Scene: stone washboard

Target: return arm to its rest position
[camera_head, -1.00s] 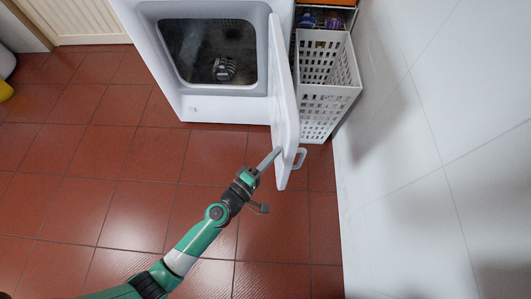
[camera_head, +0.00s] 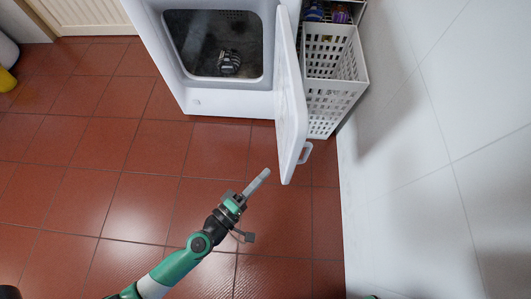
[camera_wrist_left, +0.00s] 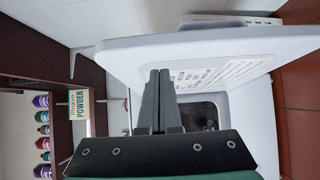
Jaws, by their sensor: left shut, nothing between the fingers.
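My left gripper (camera_head: 257,181) is shut and empty over the tiled floor, a short way left of the open machine door. The white door (camera_head: 287,95) stands swung wide open, with a handle (camera_head: 305,152) on its outer side. The white front-loading machine (camera_head: 230,104) is behind it, with a dark striped item (camera_head: 229,62) inside its drum. In the left wrist view the closed fingers (camera_wrist_left: 157,85) point toward the door (camera_wrist_left: 240,50). My right gripper does not show in any view.
A white perforated basket (camera_head: 336,72) stands right of the door, close to the white tiled wall (camera_head: 430,150). The wrist view shows several bottles (camera_wrist_left: 42,130) and a powder box (camera_wrist_left: 79,104) at the left. The red tiled floor (camera_head: 130,150) is clear.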

